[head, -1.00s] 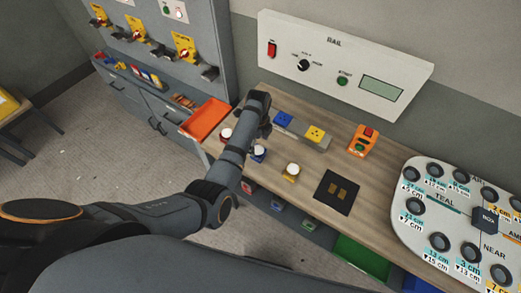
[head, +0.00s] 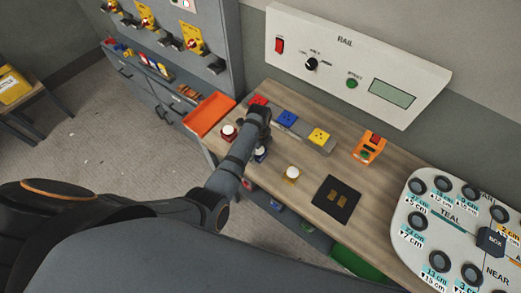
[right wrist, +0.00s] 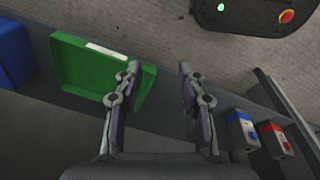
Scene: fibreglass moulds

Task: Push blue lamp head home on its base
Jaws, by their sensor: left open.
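The blue lamp head (head: 261,153) has a white dome and blue collar and stands on the wooden bench, partly hidden by my left arm. The blue base (head: 287,118) is a blue socket block on a grey rail, between a red block (head: 259,100) and a yellow block (head: 319,137). My left gripper (head: 259,116) is open above the bench, just left of the blue base. Its fingertips are small and hard to make out. My right gripper (right wrist: 160,75) is open and empty in the right wrist view, away from these things.
A red lamp head (head: 229,132) and a yellow lamp head (head: 291,173) stand either side of the blue one. An orange tray (head: 208,115), a dark pad (head: 336,199) and an orange button box (head: 368,146) are nearby. The right wrist view shows a green bin (right wrist: 82,84).

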